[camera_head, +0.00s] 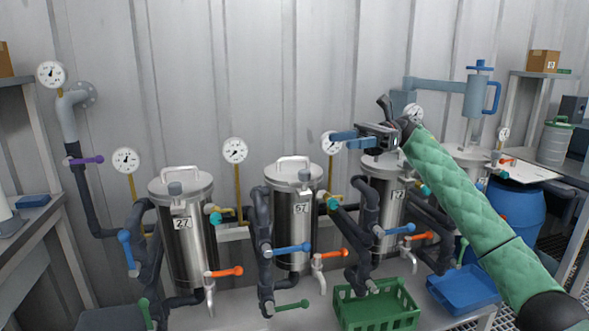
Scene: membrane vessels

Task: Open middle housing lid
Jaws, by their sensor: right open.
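Steel cylindrical housings stand in a row against the wall. The housing marked 57 (292,225) stands between the housing marked 27 (187,250) and a third housing (383,215) with a partly hidden number. The lid (293,177) of housing 57 sits flat on its top, with an arched handle (293,160) on it. The lid (180,184) of housing 27 is also down. My right gripper (338,139) is open and empty, its blue fingers pointing left. It appears up and right of housing 57's lid, in front of the third housing's top, which it partly hides. My left gripper is out of view.
Dark pipes with blue, orange and green valve handles (293,249) run in front of the housings. Gauges on yellow stems (235,151) stand between them. A green crate (376,308) and blue tray (463,290) lie below. A blue hoist (478,97) stands at right.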

